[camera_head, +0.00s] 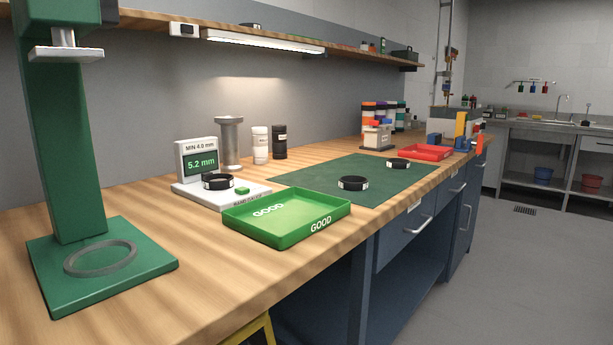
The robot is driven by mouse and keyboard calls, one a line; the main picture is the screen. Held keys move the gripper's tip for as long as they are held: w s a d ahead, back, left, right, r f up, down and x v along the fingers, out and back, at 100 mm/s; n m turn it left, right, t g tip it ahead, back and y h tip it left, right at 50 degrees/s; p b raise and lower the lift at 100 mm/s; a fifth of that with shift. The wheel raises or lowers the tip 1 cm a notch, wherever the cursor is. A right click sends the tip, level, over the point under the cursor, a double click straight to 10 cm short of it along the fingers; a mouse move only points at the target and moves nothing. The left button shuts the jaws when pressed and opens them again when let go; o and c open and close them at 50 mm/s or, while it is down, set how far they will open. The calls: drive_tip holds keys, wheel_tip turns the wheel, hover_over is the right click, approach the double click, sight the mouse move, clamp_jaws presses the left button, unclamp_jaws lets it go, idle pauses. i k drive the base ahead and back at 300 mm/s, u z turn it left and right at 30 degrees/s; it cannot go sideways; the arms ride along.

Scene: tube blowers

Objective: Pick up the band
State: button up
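Three black bands with white marks are in view. One band (218,182) sits on the white band gauge (222,196), whose display reads "MIN 4.0 mm" and "5.2 mm". A second band (352,184) lies on the dark green mat (310,180), behind and to the right of the green tray. A third, smaller-looking band (398,164) lies farther back on the mat, near the red tray. The picture does not show which band the task means. My gripper is not in view.
A green tray (318,230) marked GOOD stands empty at the bench's front edge. A red tray (426,152) stands farther right. A tall green press (70,140) with a grey ring on its base stands at left. A shelf (150,20) overhangs the back.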

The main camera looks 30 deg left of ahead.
sight(208, 185)
drive_tip(key=z, duration=0.5)
drive_tip(key=i, duration=2.65)
drive_tip(key=u, duration=2.75)
